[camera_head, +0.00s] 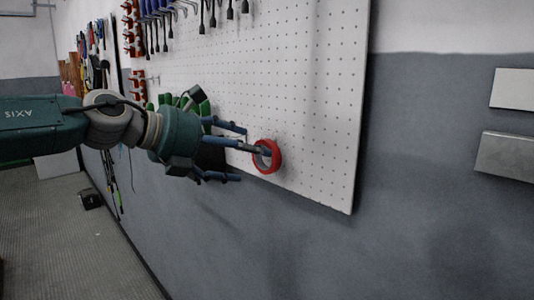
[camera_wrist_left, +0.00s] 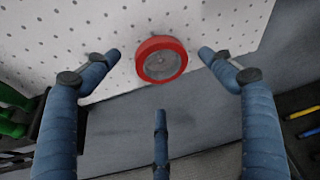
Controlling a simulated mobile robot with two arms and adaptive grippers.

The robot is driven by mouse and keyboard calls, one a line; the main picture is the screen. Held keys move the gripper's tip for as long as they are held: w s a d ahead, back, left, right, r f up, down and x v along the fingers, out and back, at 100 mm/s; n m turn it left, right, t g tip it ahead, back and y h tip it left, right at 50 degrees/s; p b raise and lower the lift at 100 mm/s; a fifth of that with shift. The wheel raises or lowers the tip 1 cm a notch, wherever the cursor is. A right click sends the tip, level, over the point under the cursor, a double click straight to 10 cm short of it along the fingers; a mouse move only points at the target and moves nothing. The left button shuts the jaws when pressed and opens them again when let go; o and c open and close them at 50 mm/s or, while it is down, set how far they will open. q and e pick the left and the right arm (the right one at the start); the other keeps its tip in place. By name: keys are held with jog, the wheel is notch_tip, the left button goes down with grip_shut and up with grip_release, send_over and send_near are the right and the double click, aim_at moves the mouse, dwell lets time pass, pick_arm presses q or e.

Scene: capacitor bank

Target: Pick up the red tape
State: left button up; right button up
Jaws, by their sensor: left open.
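The red tape (camera_head: 275,160) is a roll hanging on the lower right part of the white pegboard. In the left wrist view the red tape (camera_wrist_left: 160,43) faces me as a ring, with a grey centre. My left gripper (camera_head: 241,153) reaches in from the left, its blue fingers beside the tape. In the left wrist view the left gripper's fingers (camera_wrist_left: 160,72) are spread wide, two at the sides and one below, with nothing between them. The tape lies just beyond the tips; I cannot tell whether any finger touches it. My right gripper is not in view.
The pegboard (camera_head: 305,100) carries several tools along its top and left. Green items (camera_head: 201,99) hang behind my left gripper. A grey box (camera_head: 507,154) is on the wall at right. The wall below the board is clear.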

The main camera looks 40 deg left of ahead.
aim_at(260, 158)
pick_arm(q)
jog(key=p+x, duration=0.2)
jog(key=x, duration=0.2)
jog(key=shift+w+d, duration=0.2)
jog(key=shift+d, duration=0.05)
jog(key=shift+w+f, duration=0.2)
jog(key=shift+s, duration=0.15)
jog(key=c, duration=1.2)
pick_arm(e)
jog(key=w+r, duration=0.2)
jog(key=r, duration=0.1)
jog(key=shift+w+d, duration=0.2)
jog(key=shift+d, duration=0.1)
